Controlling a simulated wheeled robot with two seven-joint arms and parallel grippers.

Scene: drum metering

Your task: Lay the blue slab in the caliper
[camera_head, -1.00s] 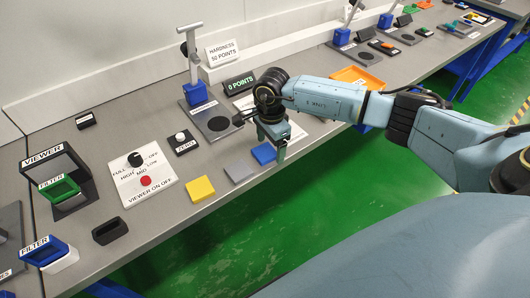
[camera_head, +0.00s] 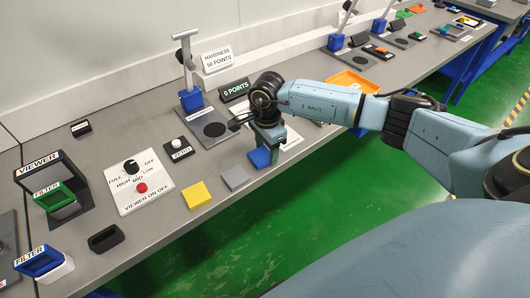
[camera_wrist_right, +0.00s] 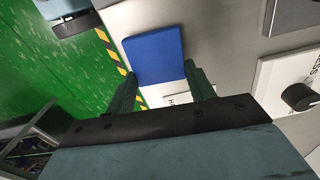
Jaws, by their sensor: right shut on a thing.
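The blue slab (camera_head: 259,158) is near the front edge of the grey bench, at the right end of the row of slabs. My right gripper (camera_head: 267,148) is over it, pointing down, and partly hides it. In the right wrist view the blue slab (camera_wrist_right: 154,54) sits between the two dark green fingers of my right gripper (camera_wrist_right: 160,82), which is shut on it. I cannot tell whether the slab is clear of the bench. No label reads caliper; a stand (camera_head: 188,75) with a post and blue block rises behind the gripper. My left gripper is not in view.
A grey slab (camera_head: 235,178) and a yellow slab (camera_head: 196,195) lie left of the blue one. Behind are a black-disc plate (camera_head: 214,129), a "0 POINTS" display (camera_head: 235,90) and a zero button (camera_head: 178,146). An orange tray (camera_head: 353,82) stands right. Viewer controls (camera_head: 139,183) are left.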

